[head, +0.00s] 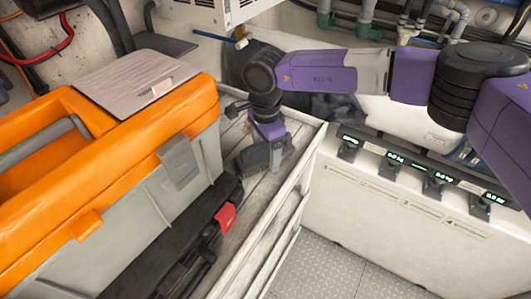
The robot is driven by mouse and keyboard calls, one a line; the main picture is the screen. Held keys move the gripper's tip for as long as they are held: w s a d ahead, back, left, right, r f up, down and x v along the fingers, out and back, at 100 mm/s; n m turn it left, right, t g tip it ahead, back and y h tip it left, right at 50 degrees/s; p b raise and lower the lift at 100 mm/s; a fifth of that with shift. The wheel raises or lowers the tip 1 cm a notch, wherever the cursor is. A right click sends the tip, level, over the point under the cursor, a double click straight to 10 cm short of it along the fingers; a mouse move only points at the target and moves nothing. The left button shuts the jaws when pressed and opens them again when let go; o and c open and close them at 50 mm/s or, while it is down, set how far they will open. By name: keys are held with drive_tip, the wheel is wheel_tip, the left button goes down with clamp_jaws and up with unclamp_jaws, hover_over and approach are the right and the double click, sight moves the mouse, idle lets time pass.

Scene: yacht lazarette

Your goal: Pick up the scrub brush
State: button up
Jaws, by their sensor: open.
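I cannot make out a scrub brush for certain; my gripper and wrist hide part of the slatted shelf (236,137). My gripper (268,165) points down at the shelf, between the orange and grey toolbox and the white panel. It is open. Whether anything lies between or just under its fingers is too small and covered to tell.
The orange and grey toolbox (182,110) fills the left, with a flat grey board (115,78) on its lid. A black item with a red part (225,217) lies beside it. A white panel with dark switches (400,215) stands at right. Hoses (368,14) run behind.

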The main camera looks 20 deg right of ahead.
drive_tip(key=shift+f, duration=0.2)
drive_tip(key=c, duration=1.6)
drive_tip(key=shift+r, duration=0.1)
wheel_tip(320, 180, up, 20)
drive_tip(key=b, duration=0.2)
drive_tip(key=shift+b, duration=0.35)
drive_tip(key=o, duration=0.9)
drive_tip(key=c, duration=0.6)
